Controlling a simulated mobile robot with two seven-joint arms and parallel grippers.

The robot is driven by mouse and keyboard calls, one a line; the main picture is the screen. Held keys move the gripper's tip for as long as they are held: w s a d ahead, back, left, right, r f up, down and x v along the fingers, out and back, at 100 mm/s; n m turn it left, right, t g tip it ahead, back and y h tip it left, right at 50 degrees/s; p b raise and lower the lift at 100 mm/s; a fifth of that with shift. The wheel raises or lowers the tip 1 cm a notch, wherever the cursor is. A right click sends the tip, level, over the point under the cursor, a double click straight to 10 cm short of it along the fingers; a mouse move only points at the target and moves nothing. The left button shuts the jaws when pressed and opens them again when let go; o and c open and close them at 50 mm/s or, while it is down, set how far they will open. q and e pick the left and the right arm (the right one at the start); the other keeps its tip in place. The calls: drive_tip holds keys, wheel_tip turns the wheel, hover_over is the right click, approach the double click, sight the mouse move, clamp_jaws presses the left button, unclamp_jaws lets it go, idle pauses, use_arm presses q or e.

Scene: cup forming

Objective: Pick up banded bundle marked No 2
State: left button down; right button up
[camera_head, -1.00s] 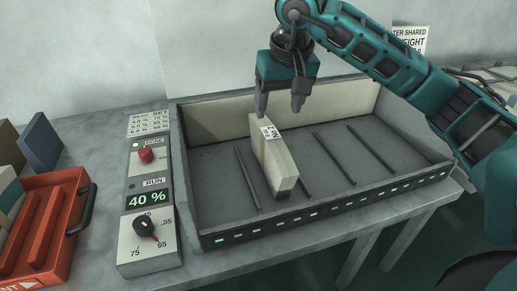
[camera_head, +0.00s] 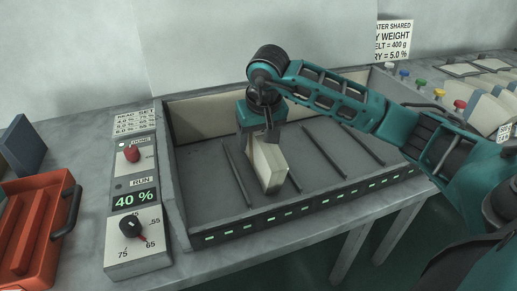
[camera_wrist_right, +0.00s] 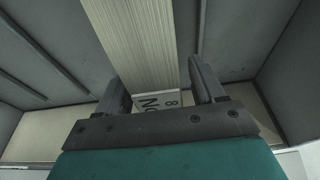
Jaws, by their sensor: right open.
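A cream banded bundle (camera_head: 267,167) stands on edge in a grey divided tray (camera_head: 205,205), between two thin divider rods. It also shows in the wrist view (camera_wrist_right: 135,40) as a finely layered block with a white label (camera_wrist_right: 160,102). "No" can be read on the label, but my gripper hides part of it and the number is unclear. My right gripper (camera_head: 258,138) is lowered over the bundle's far end. In the wrist view its open fingers (camera_wrist_right: 160,78) stand on either side of the bundle, with a gap at the right finger. My left gripper is out of view.
A control panel (camera_head: 117,205) reading 40 % stands left of the tray. A red crate (camera_head: 30,240) with a dark handle is farther left. Pale blocks (camera_head: 490,105) and coloured knobs are at the back right. The tray's other slots are empty.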

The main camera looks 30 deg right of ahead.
drive_tip(key=shift+f, duration=0.15)
drive_tip(key=shift+w, duration=0.1)
clamp_jaws()
idle(0.5)
